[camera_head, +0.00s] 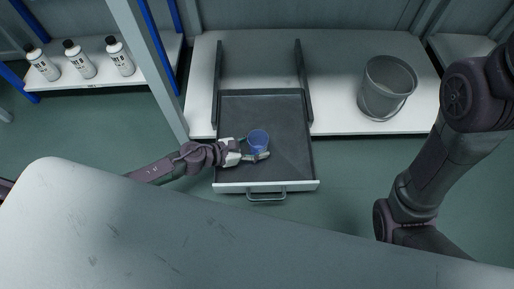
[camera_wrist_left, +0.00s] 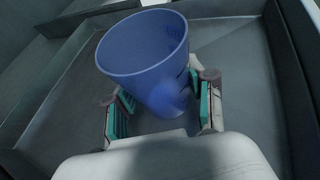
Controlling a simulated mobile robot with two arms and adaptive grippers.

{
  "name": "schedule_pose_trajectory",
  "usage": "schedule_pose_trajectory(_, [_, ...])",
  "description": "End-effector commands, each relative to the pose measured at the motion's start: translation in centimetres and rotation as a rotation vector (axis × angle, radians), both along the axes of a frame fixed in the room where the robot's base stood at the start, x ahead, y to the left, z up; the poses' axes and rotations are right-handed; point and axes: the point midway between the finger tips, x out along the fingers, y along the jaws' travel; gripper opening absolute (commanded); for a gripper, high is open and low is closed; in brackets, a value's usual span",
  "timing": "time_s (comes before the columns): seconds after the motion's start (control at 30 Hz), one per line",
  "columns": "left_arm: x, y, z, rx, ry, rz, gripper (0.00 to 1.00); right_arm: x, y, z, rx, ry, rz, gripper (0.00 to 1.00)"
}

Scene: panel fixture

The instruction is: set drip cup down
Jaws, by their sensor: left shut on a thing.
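The drip cup is a small blue cup (camera_head: 259,138), upright or nearly so in the head view, over the grey floor of an open drawer (camera_head: 285,111). My left gripper (camera_head: 257,153) reaches in from the left and is shut on the cup. In the left wrist view the blue cup (camera_wrist_left: 148,58) stands between the two teal-padded fingers of the left gripper (camera_wrist_left: 160,100), with its open rim towards the camera. I cannot tell whether its base touches the drawer floor. My right gripper is not in view.
The drawer has a white front with a handle (camera_head: 267,197). A grey bucket (camera_head: 386,88) stands on the white shelf at right. Several white bottles (camera_head: 80,60) stand on the left shelf. A pale surface (camera_head: 200,240) fills the foreground. The drawer floor right of the cup is clear.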

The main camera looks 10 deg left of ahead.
Motion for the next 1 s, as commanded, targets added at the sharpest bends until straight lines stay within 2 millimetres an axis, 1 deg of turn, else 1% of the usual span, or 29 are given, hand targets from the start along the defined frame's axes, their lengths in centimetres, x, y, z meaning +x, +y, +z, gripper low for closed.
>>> schedule_pose_trajectory(0.17, [0.0, 0.0, 0.1, 0.0, 0.0, 0.0, 0.17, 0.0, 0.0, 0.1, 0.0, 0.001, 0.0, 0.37])
schedule_pose_trajectory(0.33, [0.0, 0.0, -0.5, -0.001, 0.001, 0.0, 0.17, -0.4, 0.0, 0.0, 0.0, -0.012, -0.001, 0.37])
schedule_pose_trajectory(0.37, [0.0, 0.0, -0.3, 0.0, 0.0, 0.0, 0.59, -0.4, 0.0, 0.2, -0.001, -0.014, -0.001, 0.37])
schedule_pose_trajectory(0.4, [0.0, 0.0, -0.3, -0.001, 0.001, 0.0, 0.66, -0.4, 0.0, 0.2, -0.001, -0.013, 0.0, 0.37])
schedule_pose_trajectory(0.5, [0.0, 0.0, -0.3, -0.001, 0.001, 0.0, 0.8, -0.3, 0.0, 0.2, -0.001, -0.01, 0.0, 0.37])
schedule_pose_trajectory(0.77, [0.0, 0.0, -0.3, -0.001, 0.001, 0.0, 0.8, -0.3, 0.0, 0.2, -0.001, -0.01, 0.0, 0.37])
schedule_pose_trajectory(0.9, [0.0, 0.0, 0.4, 0.0, 0.0, 0.0, 0.8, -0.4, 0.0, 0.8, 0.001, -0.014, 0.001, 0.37])
schedule_pose_trajectory(1.0, [-0.9, 1.2, 0.8, 0.001, 0.005, 0.004, 0.8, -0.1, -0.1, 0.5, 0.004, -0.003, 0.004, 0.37])
